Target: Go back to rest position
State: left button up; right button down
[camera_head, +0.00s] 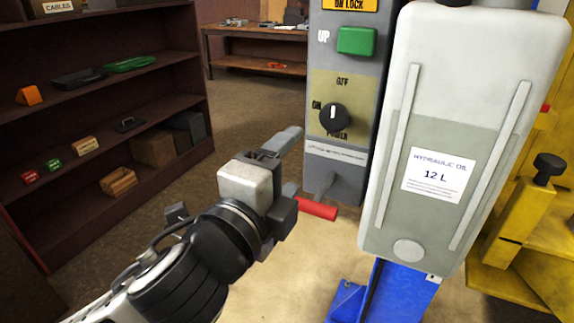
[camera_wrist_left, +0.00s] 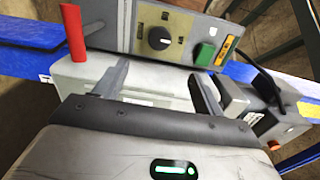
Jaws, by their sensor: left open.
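My left gripper (camera_head: 292,164) is open and empty, just left of the grey control box (camera_head: 337,185) in the head view. In the left wrist view, its two spread fingers (camera_wrist_left: 160,88) show in front of the oil tank and the box, with nothing between them. The box carries a green UP button (camera_head: 357,41) and a black power knob (camera_head: 334,116). The knob's white mark points up, towards OFF. A red-gripped lever (camera_head: 317,208) sticks out below the box, close to the gripper but apparently apart from it. My right gripper is not in view.
A white hydraulic oil tank (camera_head: 400,235) stands right of the box on a blue post (camera_head: 395,290). Yellow machinery (camera_head: 525,220) is at the far right. A dark shelf (camera_head: 90,190) with small goods stands left. A workbench (camera_head: 235,62) is behind. Open floor lies between.

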pick_arm(q)
jog(key=shift+w, duration=0.1)
jog(key=a+f+n+g+y, duration=0.1)
jog(key=a+f+n+g, duration=0.15)
jog(key=f+n, duration=0.6)
jog(key=a+f+n+g+y, duration=0.1)
jog(key=a+f+n, duration=0.25)
jog(key=f, duration=1.05)
jog(key=s+a+f+n+g+y, duration=0.1)
jog(key=s+a+f+n, duration=0.3)
jog(key=s+f, duration=0.2)
jog(key=s+a+f+n+g+y, duration=0.2)
jog(key=s+a+f+n, duration=0.2)
jog(key=s+f, duration=0.3)
notch_tip(320, 180, down, 5)
jog(key=shift+a+r+n, duration=0.15)
jog(key=shift+r+n, duration=0.05)
jog(key=shift+n, duration=0.2)
